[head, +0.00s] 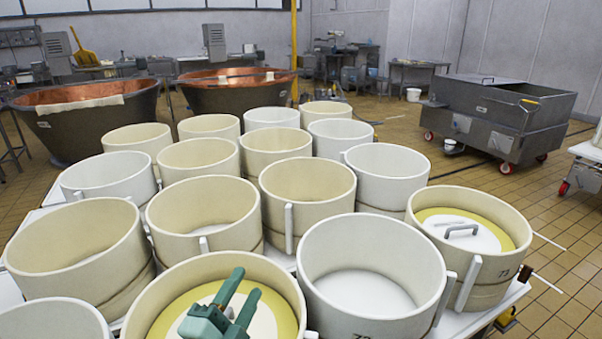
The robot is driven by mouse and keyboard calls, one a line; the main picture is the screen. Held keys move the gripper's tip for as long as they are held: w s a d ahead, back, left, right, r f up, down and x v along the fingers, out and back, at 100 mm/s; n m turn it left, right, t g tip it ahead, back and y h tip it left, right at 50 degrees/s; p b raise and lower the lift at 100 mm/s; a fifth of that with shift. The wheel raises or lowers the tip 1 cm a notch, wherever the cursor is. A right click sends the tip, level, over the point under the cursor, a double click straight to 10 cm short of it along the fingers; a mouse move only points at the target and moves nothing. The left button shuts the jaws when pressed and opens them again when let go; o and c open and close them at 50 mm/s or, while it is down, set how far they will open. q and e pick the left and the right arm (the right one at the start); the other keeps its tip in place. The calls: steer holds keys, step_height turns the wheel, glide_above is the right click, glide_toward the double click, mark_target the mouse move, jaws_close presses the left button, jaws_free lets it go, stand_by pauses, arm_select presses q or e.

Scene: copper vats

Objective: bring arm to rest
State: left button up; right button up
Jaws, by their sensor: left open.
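My left gripper (247,282) shows at the bottom of the head view, green, with its two fingers apart and nothing between them. It appears over a front cream mould (285,277) that holds a yellow disc with a white plate on top. The gripper hides part of that plate, and I cannot tell its height above it. My right gripper is not in view.
Several round moulds crowd the table, mostly empty; an empty white one (375,240) stands beside the gripper. The right mould (490,285) holds a yellow disc and a handled lid (463,238). Copper vats (240,92) and a wheeled steel cart (500,115) stand beyond.

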arm_select(q)
steer(key=s+a+f+n+g+y, duration=0.3)
steer(key=s+a+f+n+y, duration=0.15)
steer(key=a+f, duration=0.2)
steer(key=s+a+f+n+g+y, duration=0.3)
steer(key=a+f+n+y, duration=0.15)
steer(key=a, duration=0.25)
steer(key=s+a+f+n+g+y, duration=0.1)
steer(key=s+a+f+g, duration=0.2)
steer(key=s, duration=0.3)
steer(key=s+a+f+g+y, duration=0.1)
steer(key=s+a+f+g, duration=0.2)
steer(key=s, duration=0.3)
steer(key=s+d+f+g+h, duration=0.2)
steer(key=s+f, duration=0.1)
steer(key=f, duration=1)
steer(key=s+d+f+g+h, duration=0.15)
steer(key=s+f, duration=0.25)
steer(key=f, duration=1)
steer(key=s+f+n+g, duration=0.1)
steer(key=s+f, duration=0.6)
steer(key=s, duration=0.2)
steer(key=s+f+n+g+h, duration=0.1)
steer(key=s+f+n+g, duration=0.1)
steer(key=s+f, duration=0.5)
steer(key=s, duration=0.3)
steer(key=shift+s+d+n, duration=0.2)
steer(key=shift+n, duration=0.1)
